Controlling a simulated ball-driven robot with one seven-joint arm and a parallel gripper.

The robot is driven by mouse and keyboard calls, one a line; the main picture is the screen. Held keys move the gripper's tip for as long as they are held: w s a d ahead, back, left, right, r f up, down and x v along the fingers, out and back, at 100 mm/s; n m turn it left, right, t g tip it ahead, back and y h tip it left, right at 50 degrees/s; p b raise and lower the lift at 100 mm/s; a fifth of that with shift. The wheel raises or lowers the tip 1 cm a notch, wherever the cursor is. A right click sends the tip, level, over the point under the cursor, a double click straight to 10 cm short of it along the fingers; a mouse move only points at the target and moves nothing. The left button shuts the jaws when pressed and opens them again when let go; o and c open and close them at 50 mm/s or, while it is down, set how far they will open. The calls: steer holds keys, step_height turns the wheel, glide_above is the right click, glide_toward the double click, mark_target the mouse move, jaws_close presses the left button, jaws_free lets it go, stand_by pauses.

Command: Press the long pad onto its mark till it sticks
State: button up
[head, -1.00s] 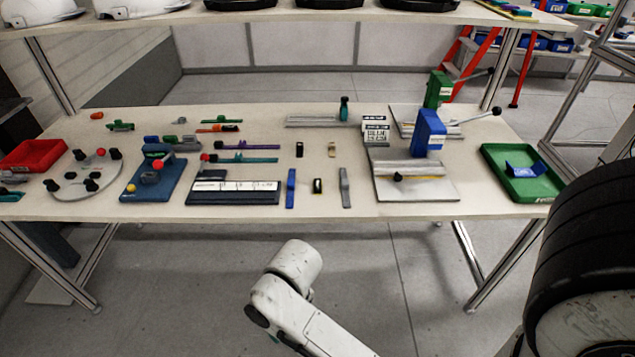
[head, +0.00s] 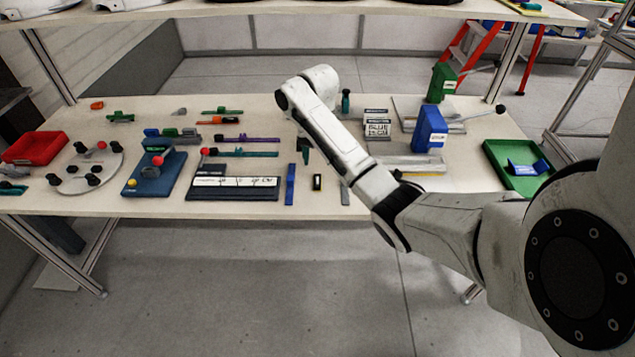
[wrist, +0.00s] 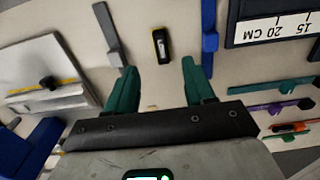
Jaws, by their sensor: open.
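My gripper (wrist: 160,66) has two teal fingers spread apart with nothing held between their tips. In the head view my gripper (head: 303,152) hangs over the middle of the table, mostly hidden by my arm. A small black piece with a yellow edge and pale centre (wrist: 161,46) lies just beyond the gap between the fingertips; it also shows in the head view (head: 317,182). A small tan piece (wrist: 152,107) shows low between the fingers. I cannot tell which piece is the long pad, and I cannot make out its mark.
A blue strip (wrist: 209,40) and a grey strip (wrist: 108,32) lie on either side of the black piece. A ruler board (head: 235,188) lies to the left. The blue block press (head: 430,128) and green tray (head: 517,167) stand to the right.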

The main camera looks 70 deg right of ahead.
mark_target(317, 184)
steer(key=shift+a+f+p, duration=0.15)
steer(key=shift+f+p, duration=0.25)
steer(key=shift+f, duration=4)
jaws_close()
